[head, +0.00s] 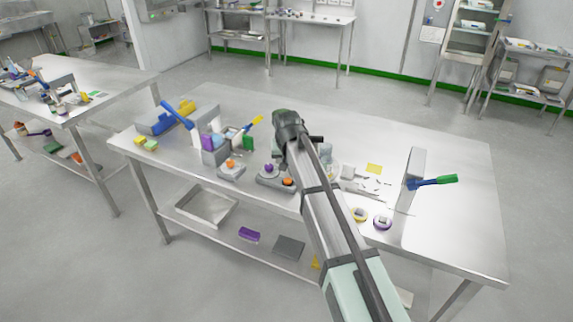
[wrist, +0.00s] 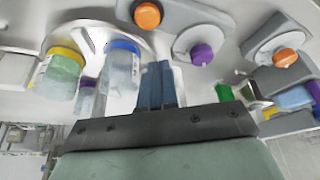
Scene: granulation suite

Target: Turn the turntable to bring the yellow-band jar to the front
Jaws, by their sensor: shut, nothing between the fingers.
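The yellow-band jar (wrist: 61,72), with a yellow band and greenish contents, stands on the pale turntable (wrist: 96,36) at the left of the wrist view. A blue-band jar (wrist: 122,65) stands beside it, nearer my gripper. In the head view my arm covers most of the turntable, and the jars cannot be made out.
A grey control box with purple (head: 268,168) and orange (head: 287,181) knobs sits left of my arm. Another orange-knob unit (head: 231,164) is farther left. A blue-and-green lever (head: 432,181) sticks out from an upright panel at right. The table's back right is clear.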

